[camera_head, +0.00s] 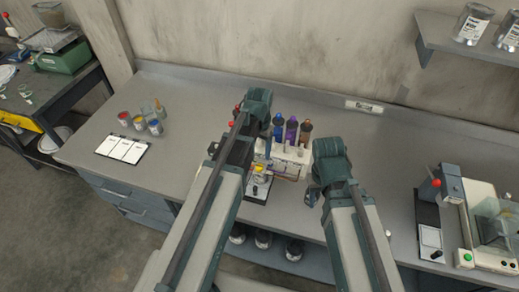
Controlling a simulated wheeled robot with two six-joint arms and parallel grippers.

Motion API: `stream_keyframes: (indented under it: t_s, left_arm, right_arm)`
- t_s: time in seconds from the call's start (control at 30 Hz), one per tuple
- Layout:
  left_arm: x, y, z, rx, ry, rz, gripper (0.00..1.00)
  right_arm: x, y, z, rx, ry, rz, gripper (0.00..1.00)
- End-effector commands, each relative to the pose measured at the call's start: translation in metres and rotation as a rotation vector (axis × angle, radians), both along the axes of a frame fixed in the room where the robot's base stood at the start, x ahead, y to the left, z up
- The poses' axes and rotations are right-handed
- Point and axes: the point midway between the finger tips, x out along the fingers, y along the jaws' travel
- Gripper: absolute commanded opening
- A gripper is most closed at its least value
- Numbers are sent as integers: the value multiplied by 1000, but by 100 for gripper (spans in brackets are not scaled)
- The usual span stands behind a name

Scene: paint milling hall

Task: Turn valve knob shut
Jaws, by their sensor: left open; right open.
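A dispenser rack (295,158) with blue, purple and brown bottles stands on the bench at the centre. A yellow-topped cup (259,171) sits at its front left on a small platform. A small red knob-like part (231,124) shows beside my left wrist; I cannot tell whether it is the valve knob. My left gripper (214,149) is open, at the left of the rack, largely hidden by its arm. My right gripper (310,196) is open, right of the rack and apart from it. The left arm covers the rack's left part.
Several small paint pots (139,123) and a white card (122,149) lie on the bench at left. A device with a red knob (436,183) and a cream machine (486,225) stand at right. A shelf (470,50) with cans hangs upper right. The bench behind the rack is clear.

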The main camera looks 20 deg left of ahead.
Motion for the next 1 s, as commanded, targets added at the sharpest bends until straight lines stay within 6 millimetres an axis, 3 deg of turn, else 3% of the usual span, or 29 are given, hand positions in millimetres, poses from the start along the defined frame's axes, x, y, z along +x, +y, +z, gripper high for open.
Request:
stream_keyframes:
  t_s: [0.03, 0.3, 0.7, 0.87, 1.0]
  left_arm:
    - [0, 0, 17, 0, 0, 0, 66]
    - [0, 0, 51, 0, 0, 0, 66]
    - [0, 0, 54, 0, 0, 0, 66]
    - [-15, -14, 34, 8, 5, -10, 66]
    - [-56, -49, -8, 36, 16, -30, 66]
  right_arm:
    - [0, 0, 17, 1, 0, -2, 50]
    - [0, 0, 51, 1, 1, -6, 50]
    - [0, 0, 54, 1, 1, -6, 50]
    - [0, 0, 34, 1, 1, -5, 50]
    - [0, 0, -9, 0, 1, -2, 50]
